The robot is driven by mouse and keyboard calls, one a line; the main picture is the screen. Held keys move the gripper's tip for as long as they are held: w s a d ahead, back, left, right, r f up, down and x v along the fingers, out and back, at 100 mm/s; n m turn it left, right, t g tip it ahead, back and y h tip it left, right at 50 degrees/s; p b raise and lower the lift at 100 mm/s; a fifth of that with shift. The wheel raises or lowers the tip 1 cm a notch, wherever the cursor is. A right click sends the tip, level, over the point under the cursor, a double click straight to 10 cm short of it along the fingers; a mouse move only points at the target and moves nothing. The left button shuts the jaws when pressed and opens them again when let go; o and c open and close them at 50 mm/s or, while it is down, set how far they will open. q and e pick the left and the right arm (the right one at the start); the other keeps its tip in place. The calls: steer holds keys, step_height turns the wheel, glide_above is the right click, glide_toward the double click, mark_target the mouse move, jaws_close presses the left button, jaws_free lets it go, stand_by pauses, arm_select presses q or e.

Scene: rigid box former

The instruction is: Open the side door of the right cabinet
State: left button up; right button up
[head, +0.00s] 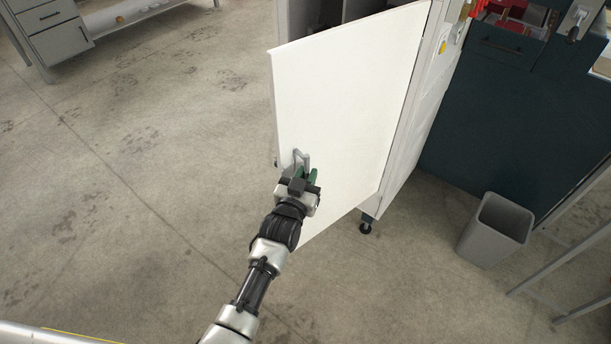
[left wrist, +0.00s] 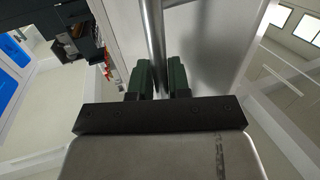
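The white side door (head: 345,95) of the cabinet (head: 425,95) stands swung out from the cabinet body, with a dark interior showing behind its top edge. A metal bar handle (head: 301,160) sits near the door's free left edge. My left gripper (head: 307,174) is at this handle. In the left wrist view, the green fingers of my left gripper (left wrist: 160,82) lie on both sides of the handle bar (left wrist: 154,40), which fills the gap between them. The door face (left wrist: 205,40) shows behind the bar. My right gripper is not in view.
A grey waste bin (head: 495,230) stands on the floor right of the door. A dark teal cabinet (head: 510,120) is behind it. A grey drawer unit (head: 55,35) stands at the far upper left. The concrete floor (head: 130,190) left of the door is clear.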

arm_select(q)
steer(key=o, duration=0.3)
steer(key=shift+w+d, duration=0.1)
steer(key=shift+d, duration=0.05)
steer(key=shift+o, duration=0.2)
steer(key=v, duration=1.1)
